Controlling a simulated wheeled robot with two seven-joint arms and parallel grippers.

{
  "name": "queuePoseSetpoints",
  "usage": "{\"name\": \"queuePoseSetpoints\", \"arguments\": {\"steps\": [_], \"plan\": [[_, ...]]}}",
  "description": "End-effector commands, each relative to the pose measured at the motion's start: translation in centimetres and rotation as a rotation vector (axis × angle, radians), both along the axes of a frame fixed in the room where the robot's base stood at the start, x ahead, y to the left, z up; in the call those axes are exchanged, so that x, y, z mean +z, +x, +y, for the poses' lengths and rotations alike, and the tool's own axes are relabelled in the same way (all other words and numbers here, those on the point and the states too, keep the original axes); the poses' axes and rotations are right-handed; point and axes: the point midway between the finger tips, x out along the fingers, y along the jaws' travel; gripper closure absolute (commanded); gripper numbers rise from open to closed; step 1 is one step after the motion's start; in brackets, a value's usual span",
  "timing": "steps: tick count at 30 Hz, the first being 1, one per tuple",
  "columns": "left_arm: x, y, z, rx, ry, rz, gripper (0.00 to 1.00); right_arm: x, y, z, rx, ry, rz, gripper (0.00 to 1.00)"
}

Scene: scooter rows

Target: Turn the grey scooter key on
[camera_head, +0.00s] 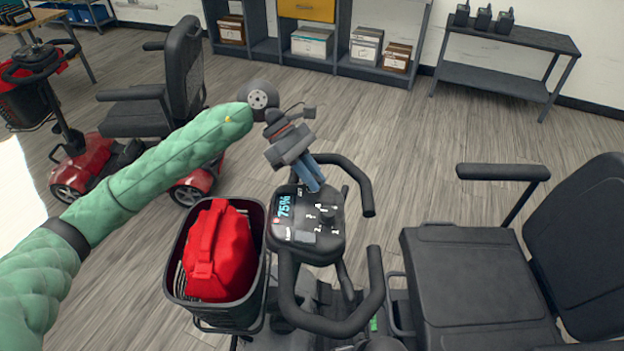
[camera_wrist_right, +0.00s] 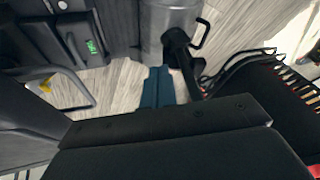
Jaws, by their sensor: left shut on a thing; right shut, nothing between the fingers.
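The grey scooter (camera_head: 305,246) stands in front of me, its console between two looped handlebars. The console screen (camera_head: 284,207) is lit and reads 75%. My left gripper (camera_head: 314,186) reaches down to the far edge of the console, its blue fingers shut on the key, which they hide. I cannot see which way the key is turned. My right gripper (camera_wrist_right: 158,72) shows in the right wrist view, shut and empty, low beside the scooter's column (camera_wrist_right: 168,30).
A black basket (camera_head: 178,262) with a red bag (camera_head: 221,250) hangs at the scooter's front. Its black seat (camera_head: 470,285) is at right. A red scooter (camera_head: 182,190) stands at far left. Shelves (camera_head: 340,62) and a table (camera_head: 500,85) line the wall; floor between is clear.

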Motion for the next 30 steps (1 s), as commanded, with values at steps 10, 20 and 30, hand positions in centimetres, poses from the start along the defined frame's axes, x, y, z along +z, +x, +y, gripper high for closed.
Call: {"name": "queuePoseSetpoints", "arguments": {"steps": [10, 20, 30], "plan": [[-0.05, -0.02, 0.01, -0.009, 0.001, 0.002, 1.0, -0.19, 0.07, 0.27, 0.001, 0.006, -0.007, 1.0], [-0.03, -0.02, 0.01, -0.009, 0.001, 0.001, 0.64, -0.2, 0.02, 0.27, 0.001, 0.006, -0.006, 1.0], [0.69, 0.57, 0.74, -0.007, 0.002, 0.0, 0.64, -0.64, 0.16, 0.39, 0.001, 0.011, -0.014, 1.0]]}}
